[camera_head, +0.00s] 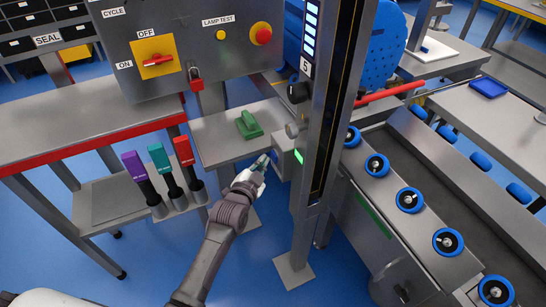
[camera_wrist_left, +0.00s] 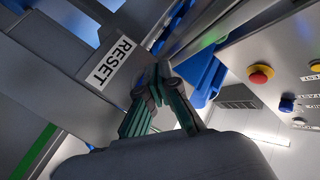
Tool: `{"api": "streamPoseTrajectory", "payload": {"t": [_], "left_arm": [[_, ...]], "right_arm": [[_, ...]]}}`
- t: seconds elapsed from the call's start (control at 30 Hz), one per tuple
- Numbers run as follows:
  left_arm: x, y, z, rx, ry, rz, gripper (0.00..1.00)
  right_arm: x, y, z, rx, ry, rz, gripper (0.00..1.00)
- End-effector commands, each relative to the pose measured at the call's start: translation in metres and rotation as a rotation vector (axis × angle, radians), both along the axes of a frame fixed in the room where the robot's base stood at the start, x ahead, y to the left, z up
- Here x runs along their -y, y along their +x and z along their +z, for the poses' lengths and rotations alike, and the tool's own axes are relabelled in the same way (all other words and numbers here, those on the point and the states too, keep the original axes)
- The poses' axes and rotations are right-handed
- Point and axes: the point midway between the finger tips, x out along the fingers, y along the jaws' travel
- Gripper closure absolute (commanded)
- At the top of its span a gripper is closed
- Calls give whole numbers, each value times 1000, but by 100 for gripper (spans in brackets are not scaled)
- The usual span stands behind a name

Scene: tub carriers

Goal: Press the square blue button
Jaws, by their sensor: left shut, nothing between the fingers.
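My left gripper (camera_head: 266,160) reaches up from the bottom of the head view. Its fingers are shut and empty, with the tips close to the left side of a small grey box (camera_head: 285,165) beside the upright post. In the left wrist view the fingertips (camera_wrist_left: 152,76) lie just beside a white RESET label (camera_wrist_left: 111,62) on a grey face. I cannot tell whether the tips touch that face. No square blue button shows clearly; the fingers may hide it. My right gripper is not in view.
The grey post (camera_head: 328,130) stands just right of the gripper. A green handle (camera_head: 249,125) lies on the small table behind it. Purple, teal and red-handled tools (camera_head: 184,152) stand at the left. A control panel (camera_head: 185,45) hangs above. A roller conveyor (camera_head: 400,185) runs along the right.

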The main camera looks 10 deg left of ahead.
Motion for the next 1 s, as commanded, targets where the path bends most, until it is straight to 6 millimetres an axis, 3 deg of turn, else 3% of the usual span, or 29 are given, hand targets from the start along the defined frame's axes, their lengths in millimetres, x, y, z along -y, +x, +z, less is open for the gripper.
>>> {"api": "streamPoseTrajectory", "payload": {"t": [0.5,1.0], "left_arm": [[-40,-30,2,-1,2,0,100],[-44,-33,0,0,1,0,100]], "right_arm": [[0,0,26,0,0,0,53],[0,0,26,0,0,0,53]]}}
